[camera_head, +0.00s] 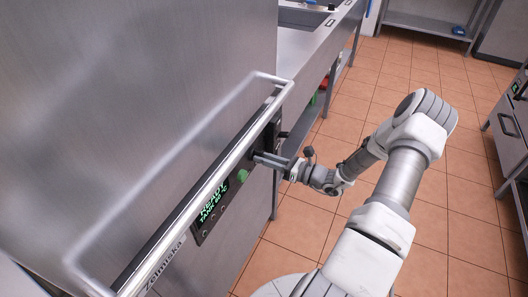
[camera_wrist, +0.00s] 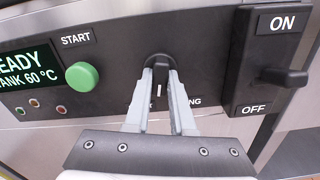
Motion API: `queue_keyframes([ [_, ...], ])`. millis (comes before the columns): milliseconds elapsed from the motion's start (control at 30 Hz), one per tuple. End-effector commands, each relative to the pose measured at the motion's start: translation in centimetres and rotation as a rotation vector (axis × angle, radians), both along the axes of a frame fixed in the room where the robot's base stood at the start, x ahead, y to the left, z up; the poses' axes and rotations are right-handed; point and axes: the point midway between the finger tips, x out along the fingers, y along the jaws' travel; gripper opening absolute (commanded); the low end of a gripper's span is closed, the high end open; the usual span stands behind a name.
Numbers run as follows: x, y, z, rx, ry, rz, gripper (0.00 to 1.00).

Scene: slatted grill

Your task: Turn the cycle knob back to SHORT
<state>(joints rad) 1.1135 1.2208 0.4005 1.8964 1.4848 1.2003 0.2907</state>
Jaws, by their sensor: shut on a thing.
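The cycle knob (camera_wrist: 159,66) is black and sits on the dark control panel (camera_wrist: 115,28) of a steel machine. In the wrist view a finger of my gripper (camera_wrist: 161,76) lies on each side of it, and the fingers are shut on it. A short white mark shows upright between the fingers. The printing around the knob is mostly hidden by the fingers; only bits of lettering show below it. In the head view my gripper (camera_head: 258,156) reaches the panel from the right, and the knob is hard to make out there.
A green START button (camera_wrist: 82,75) and a lit display (camera_wrist: 28,69) lie left of the knob. An ON/OFF switch (camera_wrist: 284,77) stands out at its right. A long handle bar (camera_head: 205,180) runs in front of the panel. Tiled floor (camera_head: 340,120) is open at right.

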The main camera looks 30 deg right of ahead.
Motion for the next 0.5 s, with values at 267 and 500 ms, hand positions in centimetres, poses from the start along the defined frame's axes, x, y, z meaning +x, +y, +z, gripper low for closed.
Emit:
queue_keyframes([
  [267,-0.08,0.02,0.18,0.176,0.137,0.0,0.0],
  [500,-0.06,0.03,0.09,0.274,0.215,0.0,0.0],
])
